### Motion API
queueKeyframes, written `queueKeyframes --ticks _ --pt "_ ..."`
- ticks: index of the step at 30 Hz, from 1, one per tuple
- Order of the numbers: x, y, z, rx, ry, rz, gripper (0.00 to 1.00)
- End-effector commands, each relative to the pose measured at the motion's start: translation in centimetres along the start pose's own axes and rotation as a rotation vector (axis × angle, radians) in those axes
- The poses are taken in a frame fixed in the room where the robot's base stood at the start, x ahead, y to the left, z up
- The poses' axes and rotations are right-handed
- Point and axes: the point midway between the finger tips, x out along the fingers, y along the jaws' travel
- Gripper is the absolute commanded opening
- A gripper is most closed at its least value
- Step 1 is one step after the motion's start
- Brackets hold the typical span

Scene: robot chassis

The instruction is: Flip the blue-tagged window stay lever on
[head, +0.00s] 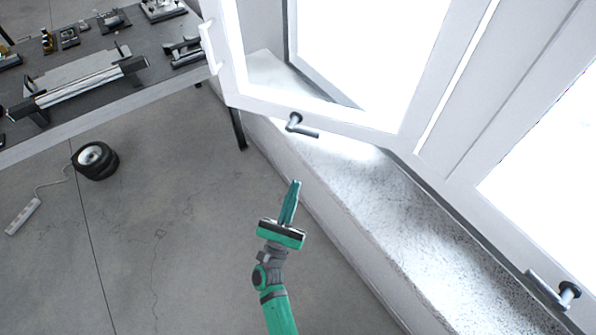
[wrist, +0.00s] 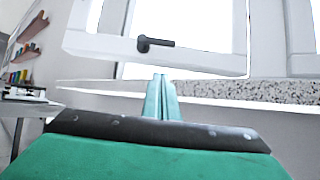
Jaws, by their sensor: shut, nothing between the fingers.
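A grey lever (head: 301,126) sits on the bottom rail of the swung-open window sash, its arm pointing right. In the wrist view the lever (wrist: 155,43) lies nearly level, above my fingertips. A second grey lever (head: 556,291) sits on the frame at the lower right. I can make out no blue tag on either, so I cannot tell which is the tagged one. My green gripper (head: 296,184) is shut and empty, below the first lever and apart from it. Its fingers (wrist: 160,79) point ahead in the wrist view.
A speckled stone sill (head: 400,215) runs under the window. A white handle (head: 210,48) stands on the open sash's left edge. A dark workbench (head: 150,88) with tools is at the upper left. A black cable reel (head: 95,160) lies on the otherwise open floor.

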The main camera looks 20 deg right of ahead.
Motion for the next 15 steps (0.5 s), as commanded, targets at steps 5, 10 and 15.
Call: queueKeyframes --ticks 5,10,15 --pt "2.9 0.0 0.1 0.001 -0.003 -0.003 0.0" --pt "6.1 -0.1 0.1 0.001 -0.003 -0.003 0.0" --pt "9.2 -0.1 0.1 0.0 -0.003 -0.003 0.0"
